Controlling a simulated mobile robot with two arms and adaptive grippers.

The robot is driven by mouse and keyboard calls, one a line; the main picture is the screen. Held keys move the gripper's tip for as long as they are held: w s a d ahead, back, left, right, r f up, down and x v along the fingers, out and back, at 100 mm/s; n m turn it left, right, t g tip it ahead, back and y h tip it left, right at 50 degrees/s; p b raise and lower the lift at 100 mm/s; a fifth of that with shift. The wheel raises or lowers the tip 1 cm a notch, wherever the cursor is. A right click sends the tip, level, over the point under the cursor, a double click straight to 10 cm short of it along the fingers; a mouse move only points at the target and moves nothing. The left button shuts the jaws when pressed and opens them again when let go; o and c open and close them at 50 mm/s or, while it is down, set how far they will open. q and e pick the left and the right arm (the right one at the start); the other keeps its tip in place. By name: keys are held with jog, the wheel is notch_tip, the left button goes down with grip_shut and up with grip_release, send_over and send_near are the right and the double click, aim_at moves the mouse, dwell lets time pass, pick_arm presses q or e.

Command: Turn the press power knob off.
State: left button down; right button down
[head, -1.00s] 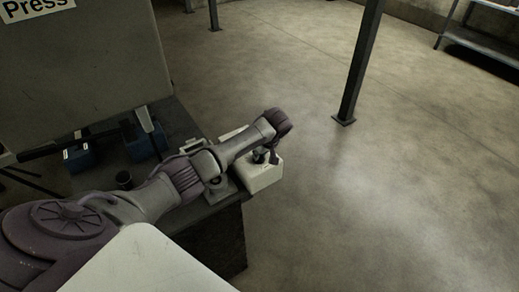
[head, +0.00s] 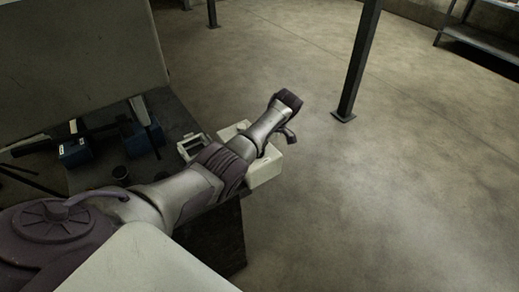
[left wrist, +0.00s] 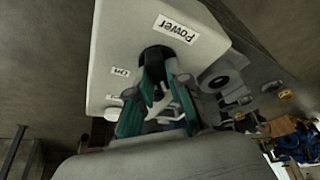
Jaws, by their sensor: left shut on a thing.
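The white power box (head: 265,172) is at the bench's right corner in the head view, partly covered by my left arm. In the left wrist view its face (left wrist: 125,40) fills the upper middle, with a "Power" label (left wrist: 177,28), an "On" label (left wrist: 121,72) and another small label, partly hidden. The black knob (left wrist: 157,54) is on this face, largely hidden by my fingers. My left gripper (left wrist: 157,72), with teal fingers, is shut on the knob. My right gripper is not in view.
The dark bench (head: 180,120) holds blue-ended tools (head: 75,150), a small dark cup (head: 121,174) and a light open-topped box (head: 192,148). A grey panel (head: 80,60) stands behind. A dark post (head: 360,60) rises from the open floor to the right.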

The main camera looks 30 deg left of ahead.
pick_arm(q)
jog(key=shift+a+r+n, duration=0.1)
jog(key=shift+n, duration=0.2)
jog(key=c, duration=1.1)
grip_release()
jog(key=shift+w+r, duration=0.1)
jog(key=shift+r, duration=0.1)
jog(key=v, duration=1.1)
jog(key=shift+r, duration=0.2)
